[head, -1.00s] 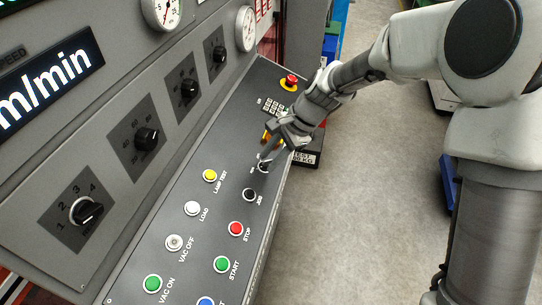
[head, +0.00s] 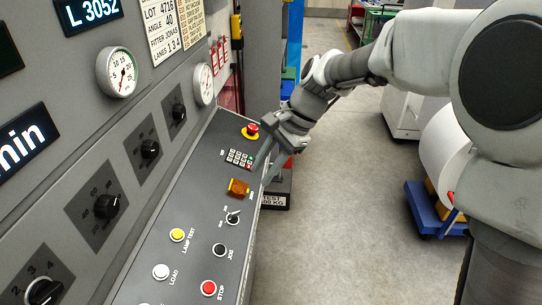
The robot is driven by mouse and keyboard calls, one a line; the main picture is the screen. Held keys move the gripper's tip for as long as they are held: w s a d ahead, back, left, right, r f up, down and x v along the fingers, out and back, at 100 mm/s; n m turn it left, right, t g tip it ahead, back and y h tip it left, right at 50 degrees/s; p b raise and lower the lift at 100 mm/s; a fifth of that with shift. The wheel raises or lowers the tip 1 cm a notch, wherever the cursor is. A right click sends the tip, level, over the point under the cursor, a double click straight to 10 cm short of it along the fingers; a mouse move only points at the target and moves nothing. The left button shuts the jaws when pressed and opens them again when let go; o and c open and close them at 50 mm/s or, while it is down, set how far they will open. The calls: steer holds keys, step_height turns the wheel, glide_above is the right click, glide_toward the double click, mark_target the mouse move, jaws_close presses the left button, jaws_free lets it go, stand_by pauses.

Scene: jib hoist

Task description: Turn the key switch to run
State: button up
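A small black round switch with a silver key-like handle (head: 232,217) sits on the sloping control panel (head: 205,262), between the amber block and the black JOG button. Its handle points up and to the right; its small labels are too blurred to read. My gripper (head: 261,174) is above the panel's right edge, beside the keypad and the amber block. It is apart from the key switch, up and to the right of it. Its two fingers look spread, with nothing seen between them.
Near the gripper are an amber block (head: 238,187), a keypad (head: 239,158) and a red mushroom button (head: 251,129). JOG (head: 219,250), a red STOP button (head: 208,288) and a yellow LAMP TEST button (head: 177,235) lie nearer. Floor to the right is clear up to a blue cart (head: 437,217).

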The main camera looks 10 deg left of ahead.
steer(key=v, duration=0.3)
steer(key=shift+d+r, duration=0.1)
stand_by(0.3)
steer(key=s+d+r+n+t+h, duration=0.1)
steer(key=s+d+n+t+h, duration=0.1)
steer(key=s+d, duration=0.7)
steer(key=s+d+r+n+t+h, duration=0.2)
steer(key=s+d+n+t, duration=0.3)
steer(key=d, duration=1.1)
steer(key=shift+s+d+h, duration=0.2)
steer(key=shift+s+h, duration=0.4)
steer(key=shift+s, duration=1.3)
